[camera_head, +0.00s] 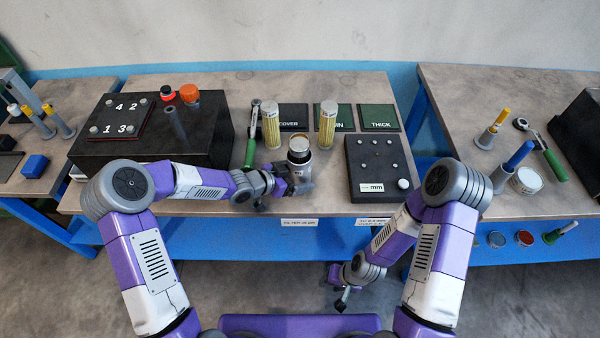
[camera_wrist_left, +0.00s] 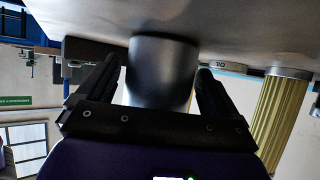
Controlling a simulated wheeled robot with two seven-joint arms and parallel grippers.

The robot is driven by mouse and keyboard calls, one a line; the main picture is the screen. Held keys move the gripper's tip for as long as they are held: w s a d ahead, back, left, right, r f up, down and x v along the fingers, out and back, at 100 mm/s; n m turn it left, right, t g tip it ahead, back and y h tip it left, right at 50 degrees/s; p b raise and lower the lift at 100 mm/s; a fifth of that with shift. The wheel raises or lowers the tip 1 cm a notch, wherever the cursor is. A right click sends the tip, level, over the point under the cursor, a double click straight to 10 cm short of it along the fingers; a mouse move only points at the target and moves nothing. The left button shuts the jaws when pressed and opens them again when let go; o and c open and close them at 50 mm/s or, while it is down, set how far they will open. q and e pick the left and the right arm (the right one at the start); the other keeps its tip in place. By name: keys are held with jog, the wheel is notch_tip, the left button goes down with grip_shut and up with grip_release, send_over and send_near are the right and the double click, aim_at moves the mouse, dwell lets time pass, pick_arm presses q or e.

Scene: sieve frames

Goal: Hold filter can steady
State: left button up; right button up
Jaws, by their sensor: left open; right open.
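The filter can (camera_head: 299,171) is a silver metal can with a round, light top, upright near the front edge of the middle bench. It also shows in the left wrist view (camera_wrist_left: 162,72) as a grey cylinder between the two black fingers. My left gripper (camera_head: 287,186) is at the can from the left and front, low on its side. Its jaws are open around the can, one finger on each side; whether either finger touches it I cannot tell. My right gripper (camera_head: 340,302) hangs low in front of the bench, away from the can, open and empty.
Two yellow pleated filters (camera_head: 271,128) (camera_head: 327,126) stand behind the can; one also shows in the left wrist view (camera_wrist_left: 283,115). A black plate marked mm (camera_head: 377,158) lies right. A big black box (camera_head: 140,152) fills the left.

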pick_arm(q)
jog(key=shift+d, duration=0.1)
jog(key=shift+f, duration=0.1)
jog(key=c, duration=0.6)
jog(key=c, duration=1)
jog(key=shift+c, duration=0.2)
dwell(0.5)
